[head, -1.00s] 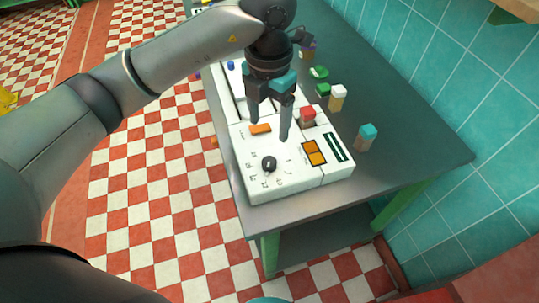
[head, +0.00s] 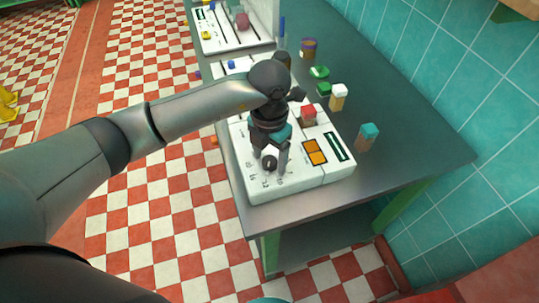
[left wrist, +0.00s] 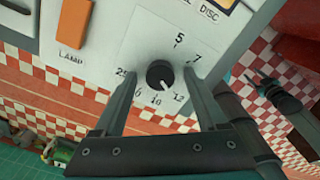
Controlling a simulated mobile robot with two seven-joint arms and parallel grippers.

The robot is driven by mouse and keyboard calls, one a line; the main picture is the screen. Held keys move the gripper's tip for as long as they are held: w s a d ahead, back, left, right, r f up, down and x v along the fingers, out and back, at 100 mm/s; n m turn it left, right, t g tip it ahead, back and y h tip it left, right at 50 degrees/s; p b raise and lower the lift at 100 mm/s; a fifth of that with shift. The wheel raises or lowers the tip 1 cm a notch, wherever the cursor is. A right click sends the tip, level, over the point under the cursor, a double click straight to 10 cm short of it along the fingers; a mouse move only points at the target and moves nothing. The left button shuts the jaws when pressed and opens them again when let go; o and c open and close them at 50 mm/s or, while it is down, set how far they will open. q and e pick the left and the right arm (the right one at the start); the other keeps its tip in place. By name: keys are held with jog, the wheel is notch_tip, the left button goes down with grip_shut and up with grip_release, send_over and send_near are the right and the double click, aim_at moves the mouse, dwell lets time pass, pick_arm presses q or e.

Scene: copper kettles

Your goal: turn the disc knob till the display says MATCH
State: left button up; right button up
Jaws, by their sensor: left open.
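The black disc knob (head: 269,163) sits on the white panel (head: 240,180) near its front edge. In the left wrist view the knob (left wrist: 160,74) has a light pointer mark facing down and slightly right, between 10 and 12. My left gripper (head: 271,160) is open over the knob. In the left wrist view its fingers (left wrist: 160,80) stand on either side of the knob with gaps. The dark display strip (head: 336,147) is at the panel's right; its text is too small to read. A dark gripper-like part, likely my right gripper (left wrist: 257,78), shows at the wrist view's right.
An orange lamp switch (left wrist: 73,24) is beside the dial. A teal-topped block (head: 367,136) stands right on the grey table (head: 410,165). A tiled wall bounds the right.

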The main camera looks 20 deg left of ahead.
pick_arm(q)
grip_shut()
dwell(0.4)
jog(key=shift+m, duration=0.3)
jog(key=m+b, duration=0.3)
jog(key=m, duration=0.1)
jog(key=shift+m+b, duration=1.2)
jog(key=shift+m, duration=0.4)
grip_release()
